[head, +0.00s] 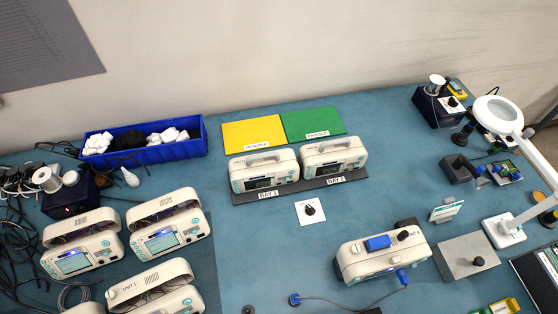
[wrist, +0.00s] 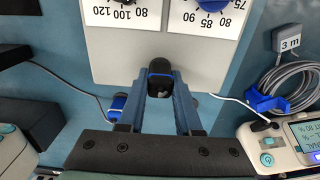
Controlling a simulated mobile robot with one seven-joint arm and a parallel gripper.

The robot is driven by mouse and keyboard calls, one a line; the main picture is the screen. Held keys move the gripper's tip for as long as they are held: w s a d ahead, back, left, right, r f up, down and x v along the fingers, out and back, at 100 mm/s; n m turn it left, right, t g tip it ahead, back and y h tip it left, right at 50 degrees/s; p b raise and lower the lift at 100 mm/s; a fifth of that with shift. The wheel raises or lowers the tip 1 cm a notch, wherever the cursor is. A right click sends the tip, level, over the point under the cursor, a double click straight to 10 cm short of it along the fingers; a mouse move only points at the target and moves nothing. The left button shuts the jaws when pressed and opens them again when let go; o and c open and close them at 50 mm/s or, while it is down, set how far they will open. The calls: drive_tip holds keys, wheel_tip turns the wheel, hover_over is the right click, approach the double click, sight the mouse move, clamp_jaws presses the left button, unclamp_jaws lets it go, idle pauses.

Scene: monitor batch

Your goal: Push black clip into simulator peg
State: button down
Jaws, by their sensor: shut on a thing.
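In the wrist view, my gripper (wrist: 164,82) is shut on a small black clip (wrist: 162,71). The clip is between the fingertips, at the lower edge of a light grey panel (wrist: 120,48) with two white numbered dials. I cannot tell whether the clip touches the panel, and no peg shows clearly past the clip and fingers. My gripper is not seen in the head view.
In the wrist view, a monitor (wrist: 268,158) and a coiled grey cable (wrist: 285,85) with a blue clip (wrist: 265,100) lie right. A blue plug (wrist: 118,102) on a cable is left. In the head view, a blue bin (head: 150,153) stands at the back.

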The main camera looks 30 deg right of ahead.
drive_tip(key=shift+f, duration=0.1)
drive_tip(key=c, duration=0.5)
unclamp_jaws()
wheel_tip(320, 180, up, 13)
idle(0.4)
